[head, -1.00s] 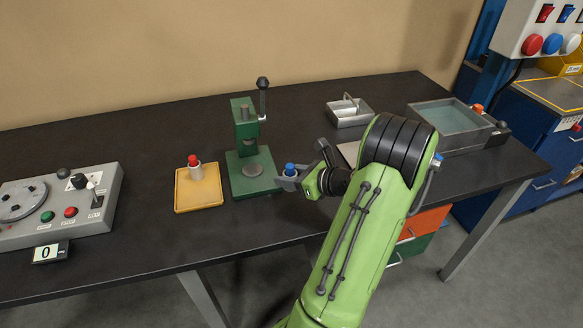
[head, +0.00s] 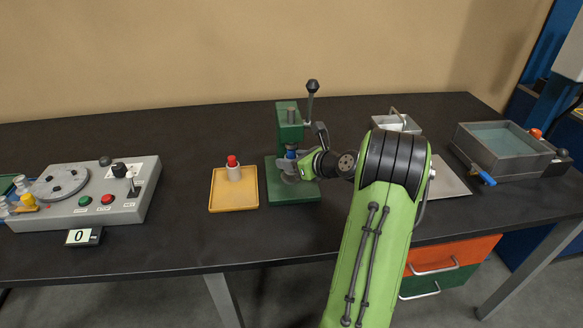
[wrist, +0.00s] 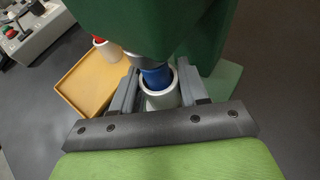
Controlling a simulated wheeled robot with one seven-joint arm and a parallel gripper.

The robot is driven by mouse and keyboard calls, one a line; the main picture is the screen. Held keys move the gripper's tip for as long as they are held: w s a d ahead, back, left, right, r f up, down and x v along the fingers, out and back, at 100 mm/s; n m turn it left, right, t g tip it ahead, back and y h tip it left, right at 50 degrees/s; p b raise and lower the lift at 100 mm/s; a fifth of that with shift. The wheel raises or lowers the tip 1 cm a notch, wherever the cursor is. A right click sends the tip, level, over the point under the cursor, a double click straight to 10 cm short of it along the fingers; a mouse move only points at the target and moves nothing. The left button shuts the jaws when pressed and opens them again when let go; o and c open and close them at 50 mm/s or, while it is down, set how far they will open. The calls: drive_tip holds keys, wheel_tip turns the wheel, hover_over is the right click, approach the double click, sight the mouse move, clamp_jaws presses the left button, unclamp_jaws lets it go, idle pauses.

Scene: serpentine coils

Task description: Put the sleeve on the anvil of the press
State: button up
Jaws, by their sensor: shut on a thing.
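My gripper (head: 293,166) is shut on a pale metal sleeve (wrist: 161,99), with a finger on each side of it. A blue plug (wrist: 156,77) stands up out of the sleeve's bore; it also shows in the head view (head: 291,154). The green press (head: 288,116) stands around the sleeve, with its column behind and its grey ram above the blue plug. The sleeve is over the round grey anvil (head: 290,180) on the press base. The fingers hide most of it in the head view. I cannot tell whether it touches the anvil.
A yellow tray (head: 233,205) left of the press holds a pale cylinder with a red top (head: 233,170). A control box (head: 95,195) is farther left. A small metal tray (head: 396,124) and a water basin (head: 500,150) are to the right. The press lever (head: 311,98) sticks up.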

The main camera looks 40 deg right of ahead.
drive_tip(key=shift+w+f+b, duration=0.15)
drive_tip(key=shift+f+b, duration=0.35)
drive_tip(key=shift+f, duration=0.4)
drive_tip(key=shift+r, duration=0.15)
drive_tip(key=o, duration=1.2)
drive_tip(key=shift+c, duration=0.2)
